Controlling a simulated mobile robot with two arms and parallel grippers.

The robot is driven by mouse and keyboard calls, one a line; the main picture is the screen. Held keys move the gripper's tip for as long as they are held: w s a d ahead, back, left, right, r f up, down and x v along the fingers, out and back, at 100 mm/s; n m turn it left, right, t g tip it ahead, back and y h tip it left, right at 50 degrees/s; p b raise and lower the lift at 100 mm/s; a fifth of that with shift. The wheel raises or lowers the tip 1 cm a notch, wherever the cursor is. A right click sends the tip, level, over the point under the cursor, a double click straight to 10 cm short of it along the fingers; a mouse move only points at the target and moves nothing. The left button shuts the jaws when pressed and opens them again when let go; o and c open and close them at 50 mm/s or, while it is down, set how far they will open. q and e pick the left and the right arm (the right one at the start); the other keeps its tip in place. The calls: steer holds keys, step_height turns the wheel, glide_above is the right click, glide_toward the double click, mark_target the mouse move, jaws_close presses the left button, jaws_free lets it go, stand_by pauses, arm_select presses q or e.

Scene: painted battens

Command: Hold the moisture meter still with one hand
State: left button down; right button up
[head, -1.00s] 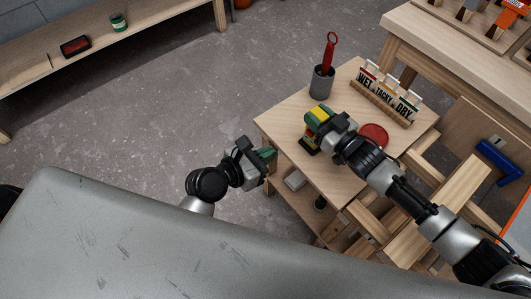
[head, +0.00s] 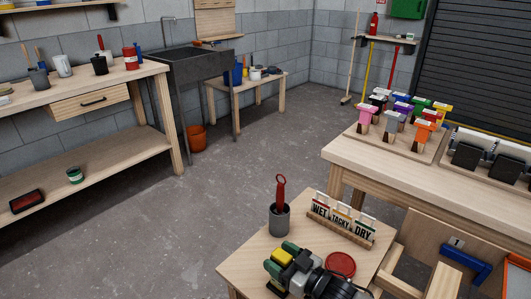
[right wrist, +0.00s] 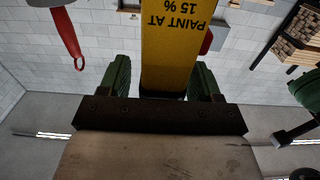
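The moisture meter (head: 283,257) is a yellow-topped block near the front of the small wooden table. In the right wrist view its yellow face (right wrist: 170,45) shows the upside-down words "PAINT AT 15 %". My right gripper (head: 280,262) reaches it from the lower right. Its green fingers (right wrist: 160,80) stand on both sides of the meter, closed in on it; the exact contact is hard to see. The meter's lower part is mostly hidden in the head view. My left gripper is not in view.
A grey cup (head: 279,220) with a red-handled tool stands behind the meter. A "WET TACKY DRY" rack (head: 341,226) and a red disc (head: 341,264) lie to the right. A larger bench (head: 350,155) stands behind. Open floor (head: 190,235) lies to the left.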

steer(key=v, duration=1.2)
